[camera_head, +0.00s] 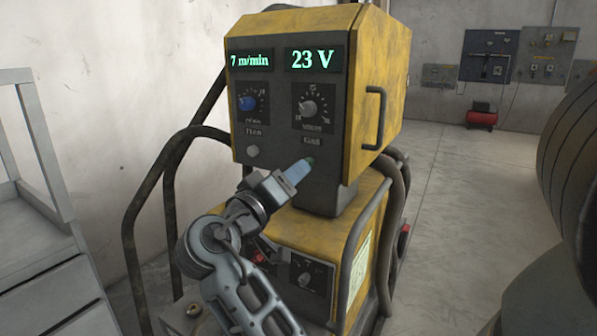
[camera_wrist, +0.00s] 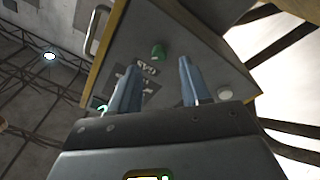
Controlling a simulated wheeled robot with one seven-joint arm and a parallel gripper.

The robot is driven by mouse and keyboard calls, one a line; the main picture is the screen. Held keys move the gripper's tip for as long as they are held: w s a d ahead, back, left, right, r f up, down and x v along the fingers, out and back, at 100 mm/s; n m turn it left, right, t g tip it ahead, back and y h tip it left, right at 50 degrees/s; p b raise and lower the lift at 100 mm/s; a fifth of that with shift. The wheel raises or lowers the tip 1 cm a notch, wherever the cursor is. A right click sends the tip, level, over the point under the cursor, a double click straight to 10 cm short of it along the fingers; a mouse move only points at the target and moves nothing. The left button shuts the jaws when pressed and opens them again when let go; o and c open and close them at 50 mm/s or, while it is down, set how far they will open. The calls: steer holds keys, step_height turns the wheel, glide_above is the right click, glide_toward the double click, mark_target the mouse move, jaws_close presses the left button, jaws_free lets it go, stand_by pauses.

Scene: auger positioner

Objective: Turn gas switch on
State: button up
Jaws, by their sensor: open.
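A yellow machine box with a dark front panel (camera_head: 275,180) stands ahead. A small green switch (camera_wrist: 158,52) sits on this panel; I take it to be the gas switch, though its label is not readable. In the head view the green switch (camera_head: 311,161) shows just beyond my fingertips at the panel's lower right. My gripper (camera_head: 298,173) is open and empty, pointing at the panel. In the wrist view my gripper (camera_wrist: 158,68) has its two blue-grey fingers apart, with the green switch between and beyond them. Whether they touch the panel I cannot tell.
A white round button (camera_head: 252,151) is at the panel's lower left. A blue knob (camera_head: 247,103) and a grey knob (camera_head: 308,108) sit above, under lit displays. A handle (camera_head: 375,118) juts from the right side. Dark hoses (camera_head: 135,225) loop at the left.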

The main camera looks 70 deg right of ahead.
steer(key=shift+v, duration=1.85)
steer(key=w+a+f+n+t+y, duration=0.1)
steer(key=w+a+f+n+t, duration=0.2)
steer(key=f+n+t, duration=0.6)
steer(key=s+a+f+n+t+y, duration=0.3)
steer(key=a+f+t+y, duration=0.1)
steer(key=a+f+y, duration=0.25)
steer(key=s+a+f+n+t+y, duration=0.3)
steer(key=a+f+t+y, duration=0.15)
steer(key=a+f, duration=0.35)
steer(key=s+a+r+m+t+y, duration=0.1)
steer(key=s+a+r+m+y, duration=0.15)
steer(key=s+a, duration=0.4)
steer(key=s+a+r+m+t+y, duration=0.1)
steer(key=s+a+r+y, duration=0.25)
steer(key=s, duration=0.55)
step_height(320, 180, up, 14)
steer(key=p, duration=1.4)
steer(key=shift+y, duration=0.3)
